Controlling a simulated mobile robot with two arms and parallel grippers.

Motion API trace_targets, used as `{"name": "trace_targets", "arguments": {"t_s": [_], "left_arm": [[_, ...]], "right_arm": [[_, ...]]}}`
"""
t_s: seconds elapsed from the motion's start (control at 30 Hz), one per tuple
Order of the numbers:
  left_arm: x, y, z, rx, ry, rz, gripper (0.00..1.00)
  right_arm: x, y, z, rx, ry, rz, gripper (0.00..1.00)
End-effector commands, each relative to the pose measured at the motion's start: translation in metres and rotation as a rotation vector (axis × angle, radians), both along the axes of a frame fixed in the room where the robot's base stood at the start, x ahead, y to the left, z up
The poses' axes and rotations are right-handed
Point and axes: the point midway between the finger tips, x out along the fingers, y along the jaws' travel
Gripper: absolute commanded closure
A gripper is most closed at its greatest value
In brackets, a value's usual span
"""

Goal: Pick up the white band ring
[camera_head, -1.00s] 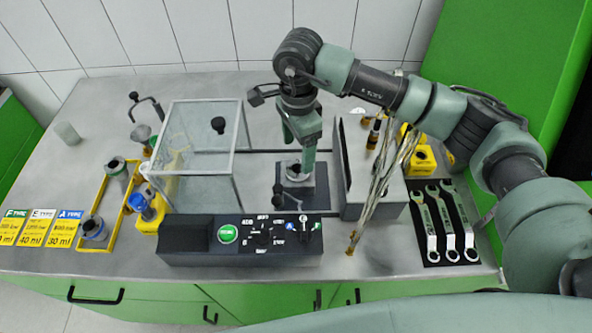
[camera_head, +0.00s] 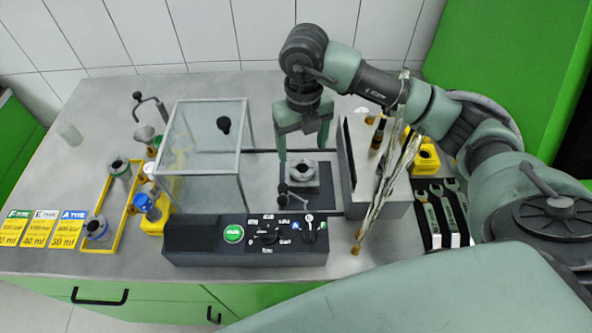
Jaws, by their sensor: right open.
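A pale grey-white ring-shaped part (camera_head: 302,172) with a dark centre sits on a dark square block in the middle of the bench. It looks like the white band ring, but its band is too small to make out. My right gripper (camera_head: 303,145) is just above and behind it, pointing down. Its two fingers are spread apart with nothing between them. The ring shows below the fingers, and I cannot tell whether a fingertip touches it. My left gripper is not in view.
A clear box (camera_head: 205,150) stands left of the block and a grey metal case (camera_head: 385,195) right. A black control panel (camera_head: 245,240) lies in front. A yellow rack (camera_head: 110,185) with banded cylinders is at left; wrenches (camera_head: 440,215) lie at right.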

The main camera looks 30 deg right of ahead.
Motion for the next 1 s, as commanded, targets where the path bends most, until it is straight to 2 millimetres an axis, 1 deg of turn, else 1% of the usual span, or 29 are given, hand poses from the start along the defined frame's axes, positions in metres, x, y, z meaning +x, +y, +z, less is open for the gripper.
{"name": "trace_targets", "arguments": {"t_s": [0.17,0.33,0.4,0.5,0.6,0.77,0.87,0.9,0.97,1.0], "left_arm": [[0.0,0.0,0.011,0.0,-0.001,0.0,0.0],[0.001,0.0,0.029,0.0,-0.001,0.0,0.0],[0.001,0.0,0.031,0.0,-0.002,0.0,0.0],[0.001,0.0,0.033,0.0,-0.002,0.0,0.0],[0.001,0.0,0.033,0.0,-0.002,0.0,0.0],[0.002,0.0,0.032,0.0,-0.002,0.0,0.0],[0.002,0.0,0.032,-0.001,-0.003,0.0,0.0],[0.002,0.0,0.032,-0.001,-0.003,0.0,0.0],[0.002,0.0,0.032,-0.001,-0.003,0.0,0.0],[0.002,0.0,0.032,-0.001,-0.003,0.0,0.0]], "right_arm": [[0.0,0.0,-0.019,0.0,0.005,0.002,0.26],[0.001,-0.001,-0.042,-0.001,0.007,0.003,0.26],[0.002,0.0,-0.054,0.0,0.006,0.002,0.26],[0.002,0.0,-0.064,0.0,0.003,0.005,0.26],[0.003,0.0,-0.068,0.0,0.001,0.006,0.26],[0.003,0.0,-0.068,0.0,0.001,0.006,0.26],[0.003,0.0,-0.068,0.0,0.001,0.006,0.51],[0.003,0.0,-0.068,0.0,0.001,0.006,0.62],[0.003,0.0,-0.068,0.0,0.0,0.006,0.79],[0.003,0.0,-0.068,0.0,0.0,0.006,0.9]]}}
